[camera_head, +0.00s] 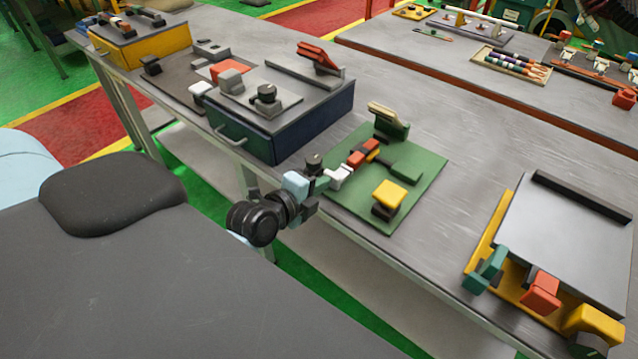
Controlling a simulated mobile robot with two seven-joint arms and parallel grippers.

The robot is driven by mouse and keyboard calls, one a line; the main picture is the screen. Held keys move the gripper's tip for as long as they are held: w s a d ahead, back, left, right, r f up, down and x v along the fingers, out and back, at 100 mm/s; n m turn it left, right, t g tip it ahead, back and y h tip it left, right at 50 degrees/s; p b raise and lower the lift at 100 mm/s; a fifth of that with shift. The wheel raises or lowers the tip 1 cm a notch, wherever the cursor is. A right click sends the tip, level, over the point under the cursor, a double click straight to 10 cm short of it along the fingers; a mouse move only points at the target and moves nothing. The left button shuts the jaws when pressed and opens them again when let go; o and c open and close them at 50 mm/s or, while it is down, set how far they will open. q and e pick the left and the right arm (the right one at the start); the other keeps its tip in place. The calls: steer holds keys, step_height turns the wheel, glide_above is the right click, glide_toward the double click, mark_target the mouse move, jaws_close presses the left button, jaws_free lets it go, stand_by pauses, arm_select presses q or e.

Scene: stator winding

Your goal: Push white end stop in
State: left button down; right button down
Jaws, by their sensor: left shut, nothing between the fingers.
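The white end stop (341,176) sits at the near left end of a short row of small blocks on the green board (424,182). The gripper body hides the board's near left edge. My right gripper is not in view.
A yellow-topped block (389,193) and a tan-topped upright piece (388,118) stand on the board. A dark blue drawer box (305,122) is close on the left. A grey plate fixture (565,240) stands on the right. The bench between is clear.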

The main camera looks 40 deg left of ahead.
mark_target(333, 172)
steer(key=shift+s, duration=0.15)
arm_select(q)
steer(key=w, duration=0.4)
steer(key=shift+w+d, duration=0.15)
steer(key=shift+w, duration=0.15)
steer(key=shift+r, duration=0.15)
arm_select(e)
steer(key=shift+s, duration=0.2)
arm_select(q)
steer(key=shift+s, duration=0.1)
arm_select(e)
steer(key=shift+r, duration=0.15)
